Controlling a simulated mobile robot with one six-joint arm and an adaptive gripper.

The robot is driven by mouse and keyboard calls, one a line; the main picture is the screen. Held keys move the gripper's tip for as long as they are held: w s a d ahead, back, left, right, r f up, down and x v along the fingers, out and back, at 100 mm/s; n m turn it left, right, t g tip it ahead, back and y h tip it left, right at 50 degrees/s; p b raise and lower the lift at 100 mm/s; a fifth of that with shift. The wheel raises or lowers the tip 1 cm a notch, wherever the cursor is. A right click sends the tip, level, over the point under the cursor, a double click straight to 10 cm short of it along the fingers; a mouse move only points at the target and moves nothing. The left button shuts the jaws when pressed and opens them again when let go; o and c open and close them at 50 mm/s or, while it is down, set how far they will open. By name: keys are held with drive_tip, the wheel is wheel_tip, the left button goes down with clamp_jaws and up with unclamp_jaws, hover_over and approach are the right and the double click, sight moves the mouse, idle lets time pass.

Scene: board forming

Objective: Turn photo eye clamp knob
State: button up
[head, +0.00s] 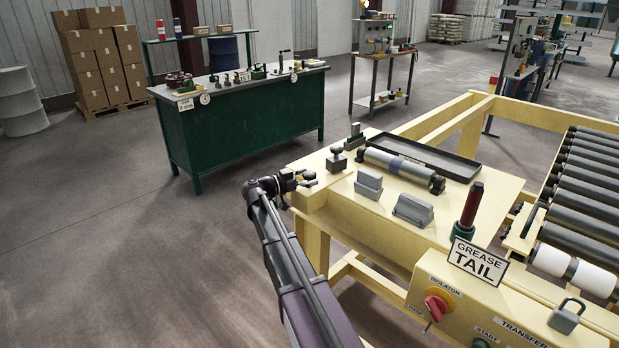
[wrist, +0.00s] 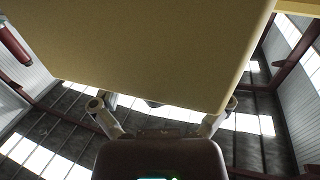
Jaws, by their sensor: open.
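A small dark block with a rounded knob on top (head: 337,158) stands at the near left corner of the cream tabletop (head: 465,205) in the head view. A second small dark piece with an upright top (head: 354,137) stands just behind it. I cannot tell for sure which is the photo eye clamp knob. My gripper (head: 312,179) is beside the tabletop's left corner, left of and below the knobbed block. A plain tan panel (wrist: 150,45) fills the upper part there; no knob is clear.
On the tabletop lie a grey roller (head: 398,168), two grey wedge-shaped blocks (head: 412,209) and a black tray (head: 425,154). A red-and-green post (head: 470,208) stands behind the GREASE TAIL sign (head: 478,260). A conveyor (head: 585,195) is at right.

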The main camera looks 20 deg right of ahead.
drive_tip(key=shift+d, duration=0.15)
drive_tip(key=c, duration=1.1)
drive_tip(key=shift+c, duration=0.2)
